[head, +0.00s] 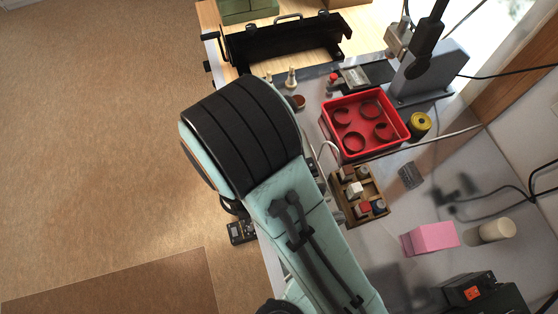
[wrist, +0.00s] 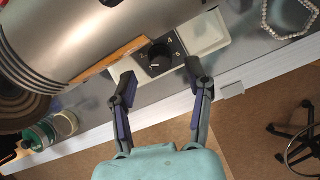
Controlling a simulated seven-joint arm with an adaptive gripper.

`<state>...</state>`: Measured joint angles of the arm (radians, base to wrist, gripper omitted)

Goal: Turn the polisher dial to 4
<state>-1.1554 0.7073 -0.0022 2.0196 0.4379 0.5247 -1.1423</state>
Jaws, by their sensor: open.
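In the wrist view, the polisher dial (wrist: 159,58) is a round black knob on a dark plate with pale numerals. A 4 shows at its upper right and what looks like a 5 at its right. A pale mark shows at the knob's lower left; the exact setting is too small to tell. The polisher (wrist: 110,35) seems to be the large silver cylinder at upper left. My gripper (wrist: 157,71) is open, with one finger on each side of the dial's near edge and nothing between them. Contact with the dial cannot be told. In the head view my arm hides the gripper and dial.
Jars (wrist: 66,123) stand at left. In the head view, a red tray (head: 365,149), wooden sorter (head: 343,205) and pink block (head: 432,237) stand right of my arm.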

